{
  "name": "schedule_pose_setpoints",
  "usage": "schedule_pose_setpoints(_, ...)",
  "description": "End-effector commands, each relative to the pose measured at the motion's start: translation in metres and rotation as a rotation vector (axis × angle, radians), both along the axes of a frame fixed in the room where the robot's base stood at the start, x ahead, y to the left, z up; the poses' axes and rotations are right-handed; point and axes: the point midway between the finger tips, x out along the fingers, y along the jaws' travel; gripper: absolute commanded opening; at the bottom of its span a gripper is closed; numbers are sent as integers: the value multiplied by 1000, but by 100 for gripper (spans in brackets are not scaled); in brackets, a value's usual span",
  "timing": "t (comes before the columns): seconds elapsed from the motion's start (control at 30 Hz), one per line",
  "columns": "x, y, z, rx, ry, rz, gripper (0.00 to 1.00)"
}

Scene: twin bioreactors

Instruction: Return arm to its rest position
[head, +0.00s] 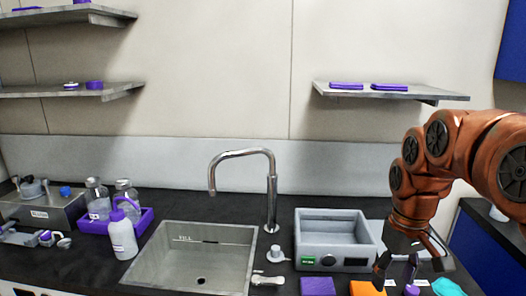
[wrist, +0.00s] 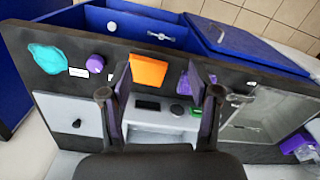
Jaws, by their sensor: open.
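My gripper (head: 397,272) hangs from my copper arm at the right of the head view, pointing down over the counter to the right of the grey bath unit (head: 335,240). In the wrist view my gripper (wrist: 162,78) has its two dark fingers spread apart with nothing held between them. The bath unit's front panel (wrist: 150,118) shows below and between the fingers there. An orange cloth (wrist: 148,71) lies beyond the fingertips, with a purple cloth (wrist: 184,84) beside it, partly hidden by a finger.
The sink (head: 200,262) and tall faucet (head: 272,190) are left of the bath. A purple tray (head: 150,216) with bottles stands further left. A wall shelf (head: 385,93) is above. A teal cloth (head: 447,287) lies near my gripper. Blue open drawers (wrist: 150,25) show below the counter edge.

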Motion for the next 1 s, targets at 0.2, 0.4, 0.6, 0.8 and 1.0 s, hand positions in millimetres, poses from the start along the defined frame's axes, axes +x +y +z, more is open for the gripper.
schedule_pose_setpoints(0.2,-63,40,1,-7,35,-14,62)
schedule_pose_setpoints(0.4,-124,64,-9,-18,69,-60,62)
schedule_pose_setpoints(0.6,-182,77,-24,-27,101,-127,62)
schedule_pose_setpoints(0.8,-213,81,-36,-33,117,-176,62)
schedule_pose_setpoints(1.0,-219,82,-39,-33,118,-189,62)
